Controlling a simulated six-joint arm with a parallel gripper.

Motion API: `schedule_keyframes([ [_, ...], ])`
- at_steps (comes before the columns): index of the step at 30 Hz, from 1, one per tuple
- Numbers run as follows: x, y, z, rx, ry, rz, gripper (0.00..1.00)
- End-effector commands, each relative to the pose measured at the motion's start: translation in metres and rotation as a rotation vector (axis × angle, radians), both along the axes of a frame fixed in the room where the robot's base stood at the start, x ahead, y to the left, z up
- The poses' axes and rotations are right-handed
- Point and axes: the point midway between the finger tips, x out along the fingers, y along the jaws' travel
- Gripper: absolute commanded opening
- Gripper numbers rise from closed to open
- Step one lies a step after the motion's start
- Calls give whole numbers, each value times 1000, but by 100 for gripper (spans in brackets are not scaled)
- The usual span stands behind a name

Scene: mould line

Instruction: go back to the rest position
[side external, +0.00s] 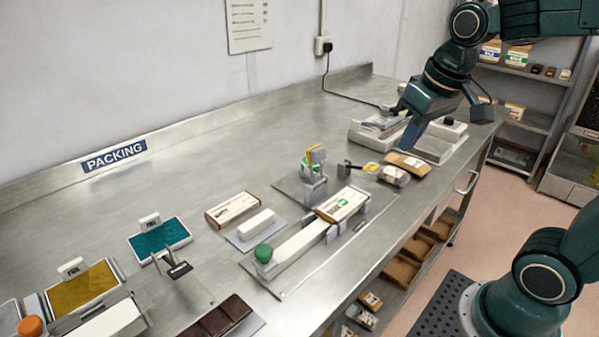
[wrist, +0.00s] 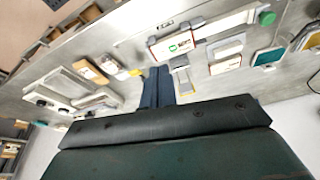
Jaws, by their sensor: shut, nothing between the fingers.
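My gripper (side external: 406,146) is above the right part of the steel bench (side external: 265,135), pointing down in front of a pale machine (side external: 440,146). Its two blue fingers are together and hold nothing. In the wrist view the fingers of my gripper (wrist: 158,74) stand side by side, with the bench beyond them. I cannot tell the exact height of the fingertips above the bench.
A white box with a green label (side external: 343,203) lies on a long fixture with a green knob (side external: 264,253). Small packets (side external: 394,176) lie near my gripper. Teal (side external: 160,238) and yellow (side external: 82,289) trays are at the left. Shelves (side external: 520,74) stand behind.

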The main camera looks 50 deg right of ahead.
Motion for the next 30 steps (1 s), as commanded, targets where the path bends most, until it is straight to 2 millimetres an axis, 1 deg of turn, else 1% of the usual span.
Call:
schedule_keyframes([
  [1,-10,5,1,-4,-20,19,0],
  [9,-54,26,-2,-20,-108,112,0],
  [15,-77,34,-9,-28,-157,163,0],
  [21,-86,37,-12,-31,-175,183,0],
  [30,-86,37,-13,-32,-176,184,0],
])
